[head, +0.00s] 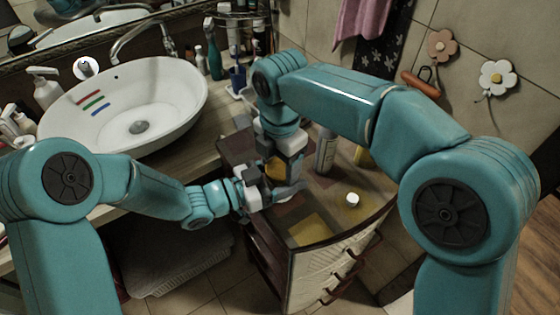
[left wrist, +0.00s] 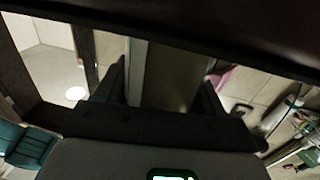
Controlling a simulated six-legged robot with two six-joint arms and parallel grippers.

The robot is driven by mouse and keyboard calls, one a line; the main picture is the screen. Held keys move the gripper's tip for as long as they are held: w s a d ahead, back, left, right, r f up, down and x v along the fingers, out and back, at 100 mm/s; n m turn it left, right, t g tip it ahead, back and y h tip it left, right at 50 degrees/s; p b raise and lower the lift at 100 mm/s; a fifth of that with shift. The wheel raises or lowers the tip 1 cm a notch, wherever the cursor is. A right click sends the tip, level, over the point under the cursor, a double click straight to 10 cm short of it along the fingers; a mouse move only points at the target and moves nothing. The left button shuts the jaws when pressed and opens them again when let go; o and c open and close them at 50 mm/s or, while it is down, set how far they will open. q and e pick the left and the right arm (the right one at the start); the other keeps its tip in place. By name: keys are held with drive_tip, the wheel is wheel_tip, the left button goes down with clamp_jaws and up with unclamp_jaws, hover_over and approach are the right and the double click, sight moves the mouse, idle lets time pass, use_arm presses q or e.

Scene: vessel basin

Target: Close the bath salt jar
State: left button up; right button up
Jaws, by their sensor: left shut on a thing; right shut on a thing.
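The bath salt jar (head: 275,171), with amber contents, stands on the brown cabinet top and is largely hidden by my grippers. My left gripper (head: 268,192) comes in low from the left and is shut on the jar's body. In the left wrist view a greyish surface of the jar (left wrist: 165,75) fills the space between its fingers. My right gripper (head: 283,158) points down from above, directly over the jar. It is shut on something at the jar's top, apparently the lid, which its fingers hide. I cannot tell whether the lid is seated.
The cabinet top (head: 325,195) holds a grey bottle (head: 325,152), a yellow item (head: 362,157) and a small white cap (head: 352,200). A white basin (head: 165,105) is at left. The cabinet's front right is mostly clear.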

use_arm(q)
drive_tip(key=shift+r, duration=0.3)
use_arm(e)
drive_tip(key=shift+s+f, duration=0.15)
drive_tip(key=shift+f, duration=0.2)
idle(0.5)
drive_tip(key=shift+s+f, duration=0.1)
drive_tip(key=shift+f, duration=0.35)
idle(0.6)
drive_tip(key=o, duration=0.7)
use_arm(q)
drive_tip(key=shift+w+f, duration=0.1)
drive_tip(key=shift+w, duration=0.1)
use_arm(e)
wheel_tip(320, 180, up, 3)
drive_tip(key=shift+r, duration=0.15)
use_arm(q)
drive_tip(key=shift+s, duration=0.2)
use_arm(e)
drive_tip(key=shift+r, duration=0.55)
use_arm(q)
drive_tip(key=shift+f, duration=0.1)
